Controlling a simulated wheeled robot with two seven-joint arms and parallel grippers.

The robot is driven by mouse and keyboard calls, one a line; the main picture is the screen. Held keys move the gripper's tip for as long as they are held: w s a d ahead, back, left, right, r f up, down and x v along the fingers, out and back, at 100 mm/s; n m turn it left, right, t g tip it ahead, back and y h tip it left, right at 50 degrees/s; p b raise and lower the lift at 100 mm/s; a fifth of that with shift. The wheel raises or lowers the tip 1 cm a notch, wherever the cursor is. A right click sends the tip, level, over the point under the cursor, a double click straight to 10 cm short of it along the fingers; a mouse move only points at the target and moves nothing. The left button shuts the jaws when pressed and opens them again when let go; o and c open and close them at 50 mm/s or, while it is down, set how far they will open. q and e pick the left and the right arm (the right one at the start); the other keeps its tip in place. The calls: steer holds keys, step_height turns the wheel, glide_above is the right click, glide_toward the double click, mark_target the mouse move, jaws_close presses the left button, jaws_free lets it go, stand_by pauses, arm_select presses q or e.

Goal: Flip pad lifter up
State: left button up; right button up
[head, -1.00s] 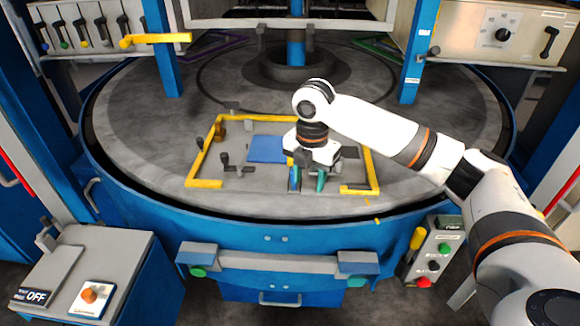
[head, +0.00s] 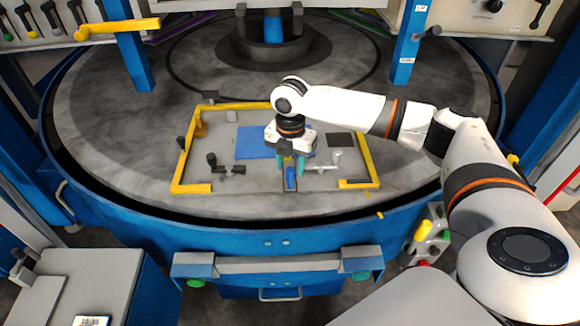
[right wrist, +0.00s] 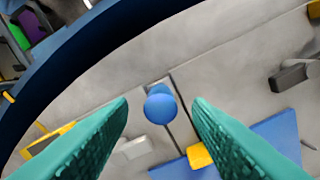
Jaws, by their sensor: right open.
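A blue-tipped handle (head: 291,178), which I take to be the pad lifter, stands at the front middle of the yellow-edged fixture on the round table. In the right wrist view its round blue knob (right wrist: 161,106) shows end-on. My right gripper (head: 290,166) points down over it, with green fingers. In the right wrist view the open fingers (right wrist: 160,103) lie on either side of the knob, with a gap to each. The blue pad (head: 253,142) lies flat behind and left of the gripper, partly hidden by it. My left gripper is out of view.
The yellow frame (head: 191,188) borders the fixture. Small dark levers (head: 212,160) stand left of the gripper, and a pale lever (head: 337,158) stands close on its right. A blue post (head: 409,45) rises at the back right. The table around the frame is clear.

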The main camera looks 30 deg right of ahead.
mark_target(291, 169)
step_height(291, 169, down, 3)
steer(key=shift+c, duration=0.2)
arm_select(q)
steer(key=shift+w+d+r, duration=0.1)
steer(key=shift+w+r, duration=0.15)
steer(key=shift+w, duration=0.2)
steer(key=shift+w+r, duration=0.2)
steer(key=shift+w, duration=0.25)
arm_select(e)
jaws_close()
